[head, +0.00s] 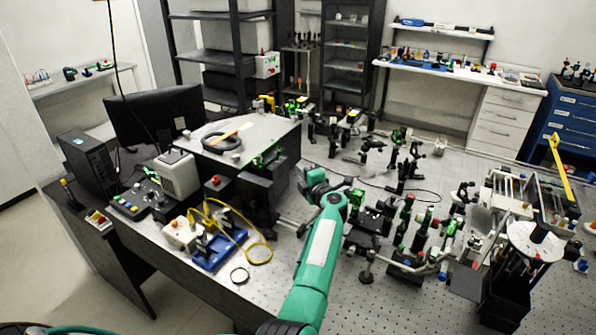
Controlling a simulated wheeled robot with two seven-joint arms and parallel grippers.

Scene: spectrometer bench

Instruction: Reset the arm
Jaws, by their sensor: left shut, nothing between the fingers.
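My left arm, green with dark joints, rises from the bottom middle over the edge of the perforated optical bench (345,300). Its wrist bends at the middle of the picture. My left gripper (272,222) is shut and empty, low by the dark blocks beside the raised grey platform. Its fingertips are small and hard to make out against the dark parts. My right gripper is not in view.
A blue tray (216,252) with a yellow cable (260,252) lies left of my wrist. A grey box (180,174) and a monitor (155,112) stand farther left. Optics posts (408,215) crowd the bench right of my arm. The bench front is clearer.

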